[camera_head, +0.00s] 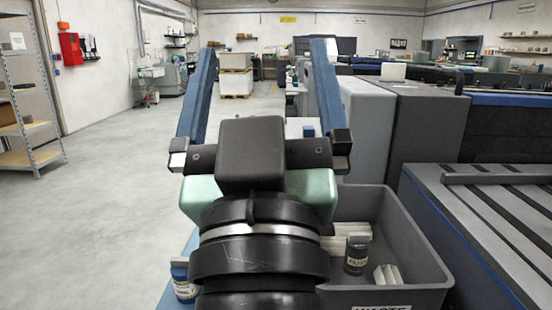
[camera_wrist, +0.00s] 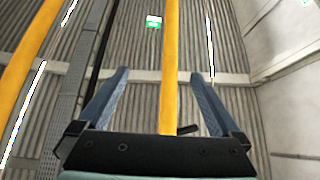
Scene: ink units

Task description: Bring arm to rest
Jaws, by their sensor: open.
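My gripper (camera_head: 265,46) is raised in front of the head camera, its two long blue fingers spread wide and pointing up. Nothing shows between the fingers. In the wrist view my gripper (camera_wrist: 160,73) is also open and empty, facing the corrugated ceiling. A grey bin labelled waste (camera_head: 425,235) stands below and to the right of my wrist. It holds a dark labelled jar (camera_head: 357,256) and some white pieces. A blue labelled jar (camera_head: 185,288) stands at lower left, partly hidden by my arm.
A large grey press (camera_head: 420,115) and a slatted grey surface (camera_head: 490,200) fill the right side. A metal shelf (camera_head: 30,110) stands at far left. The floor at left is clear. Overhead, a yellow beam (camera_wrist: 169,60) crosses the wrist view.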

